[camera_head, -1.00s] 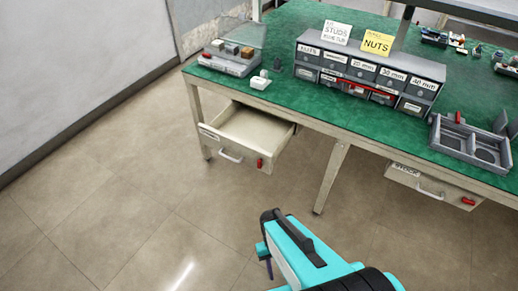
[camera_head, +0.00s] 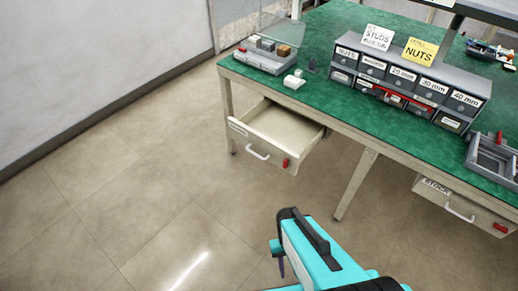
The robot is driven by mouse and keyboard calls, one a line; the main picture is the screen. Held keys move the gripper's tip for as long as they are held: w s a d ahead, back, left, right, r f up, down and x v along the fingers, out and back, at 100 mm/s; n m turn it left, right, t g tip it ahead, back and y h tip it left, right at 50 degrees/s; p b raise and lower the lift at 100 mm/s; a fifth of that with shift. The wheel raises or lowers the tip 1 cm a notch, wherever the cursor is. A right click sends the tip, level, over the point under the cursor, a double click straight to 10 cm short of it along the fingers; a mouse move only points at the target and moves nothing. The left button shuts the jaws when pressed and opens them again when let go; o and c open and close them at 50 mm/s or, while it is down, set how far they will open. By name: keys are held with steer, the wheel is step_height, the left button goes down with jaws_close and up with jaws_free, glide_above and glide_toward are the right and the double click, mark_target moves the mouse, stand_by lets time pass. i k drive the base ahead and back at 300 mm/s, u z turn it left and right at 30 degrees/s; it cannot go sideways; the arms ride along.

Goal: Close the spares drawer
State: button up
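The spares drawer, taken to be the open drawer (camera_head: 252,136), is pulled out under the left end of the green-topped bench (camera_head: 330,112). Its inside looks empty from here. It has a pale front, a white bar handle (camera_head: 257,155) and a red tab at the front's right side; its label is too small to read. My turquoise arm (camera_head: 315,255) shows at the bottom, in front of and below the drawer, apart from it. The gripper's fingertips cannot be made out.
A closed drawer labelled STOCK (camera_head: 462,207) is at the right. A bench leg (camera_head: 355,184) stands between the drawers. A grey bin cabinet (camera_head: 405,88) and a grey case (camera_head: 268,56) stand on the bench. The floor (camera_head: 130,190) in front and left is clear.

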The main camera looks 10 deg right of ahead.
mark_target(276, 132)
steer(key=u, duration=0.3)
steer(key=i, duration=0.95)
steer(key=u, duration=0.65)
steer(key=k, duration=0.65)
steer(key=u, duration=0.15)
